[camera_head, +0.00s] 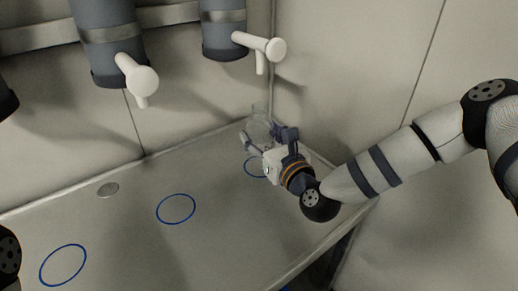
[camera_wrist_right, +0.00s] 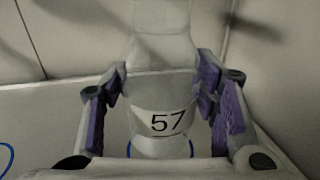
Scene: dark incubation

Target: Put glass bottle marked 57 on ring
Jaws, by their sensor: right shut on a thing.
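The clear glass bottle (camera_head: 258,128) is upright near the back right corner of the counter. In the wrist view the bottle (camera_wrist_right: 165,85) shows its label with a black 57, between the purple finger pads. My right gripper (camera_head: 262,142) is shut on the bottle. A blue ring (camera_head: 249,173) shows on the counter just below the bottle and gripper, partly hidden by the gripper. A bit of blue line (camera_wrist_right: 191,149) shows beside the bottle's lower part. I cannot tell whether the base touches the counter. My left gripper is not in view.
Two more blue rings, a middle one (camera_head: 176,209) and a left one (camera_head: 63,265), lie empty on the counter (camera_head: 130,235). Dark cylinders with white taps (camera_head: 137,80) hang above. Walls stand close behind and right.

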